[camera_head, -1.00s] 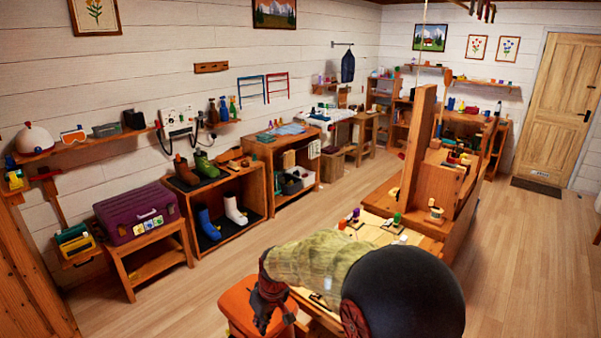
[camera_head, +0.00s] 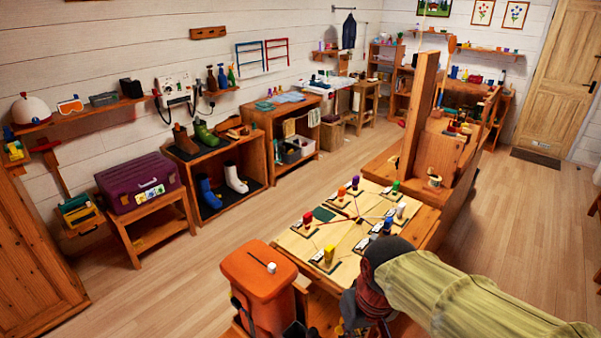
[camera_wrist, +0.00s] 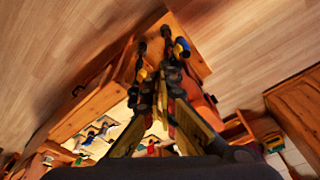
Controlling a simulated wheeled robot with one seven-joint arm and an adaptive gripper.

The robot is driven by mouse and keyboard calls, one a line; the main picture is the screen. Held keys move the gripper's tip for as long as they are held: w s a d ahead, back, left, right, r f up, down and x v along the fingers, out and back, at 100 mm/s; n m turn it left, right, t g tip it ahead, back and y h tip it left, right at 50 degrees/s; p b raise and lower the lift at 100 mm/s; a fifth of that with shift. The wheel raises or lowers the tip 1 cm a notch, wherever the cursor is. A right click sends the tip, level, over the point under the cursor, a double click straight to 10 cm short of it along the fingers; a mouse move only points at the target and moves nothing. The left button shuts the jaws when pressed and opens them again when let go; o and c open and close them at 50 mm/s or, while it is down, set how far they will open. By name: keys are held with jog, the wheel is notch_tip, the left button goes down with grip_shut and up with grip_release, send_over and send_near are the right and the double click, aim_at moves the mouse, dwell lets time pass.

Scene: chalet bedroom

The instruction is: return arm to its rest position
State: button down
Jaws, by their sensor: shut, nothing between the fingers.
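My arm comes in from the lower right of the head view, in a yellow-green sleeve with a dark rounded joint. My gripper (camera_wrist: 157,95) shows in the middle of the wrist view, its fingers shut and nothing held between them. In the head view the wrist end hangs low beside the near end of the wooden table, right of the orange bin; its fingertips are hard to make out there.
The wooden table (camera_head: 292,245) bears several coloured pegs on small boards. The orange bin (camera_head: 258,275) stands close to the wrist. A tall wooden post (camera_head: 419,115) rises behind the table. Open floor (camera_head: 170,285) lies to the left and at the right (camera_head: 530,225).

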jog(key=s+d+r+m+t, duration=0.2)
jog(key=s+d+r+t, duration=0.1)
jog(key=s+d+r, duration=0.4)
jog(key=shift+s+d+r+t+h, duration=0.2)
jog(key=shift+d+t+h, duration=0.15)
jog(key=shift+d, duration=0.25)
jog(key=c, duration=2.5)
grip_release()
jog(key=shift+c, duration=0.2)
